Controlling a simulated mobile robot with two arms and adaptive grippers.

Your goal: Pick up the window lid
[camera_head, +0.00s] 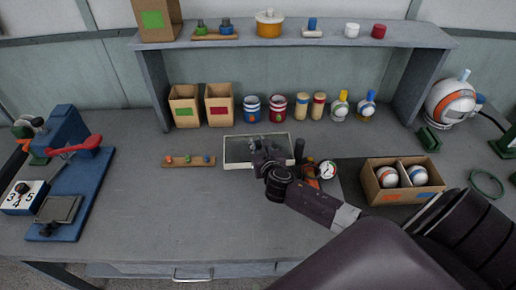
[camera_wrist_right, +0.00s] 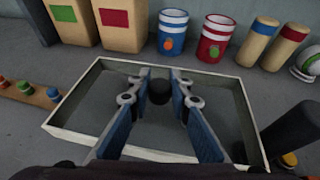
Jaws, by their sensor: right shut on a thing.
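The window lid (camera_head: 236,151) is a clear pane in a pale rectangular frame at the middle of the bench. It also shows in the right wrist view (camera_wrist_right: 76,97), with a dark round knob (camera_wrist_right: 159,91) near its middle. My right gripper (camera_head: 264,147) is over the lid from the front right. In the right wrist view its two blue-sided fingers (camera_wrist_right: 158,86) are on either side of the knob, closed on it. The lid looks level and at or very near the bench top; any small gap beneath cannot be told. My left gripper is not in view.
Behind the lid stand striped cups (camera_head: 251,108), cylinders (camera_head: 319,105) and open boxes (camera_head: 219,104). A wooden strip with small knobs (camera_head: 188,161) lies left. A gauge (camera_head: 327,170) and a cardboard box of balls (camera_head: 403,181) are right.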

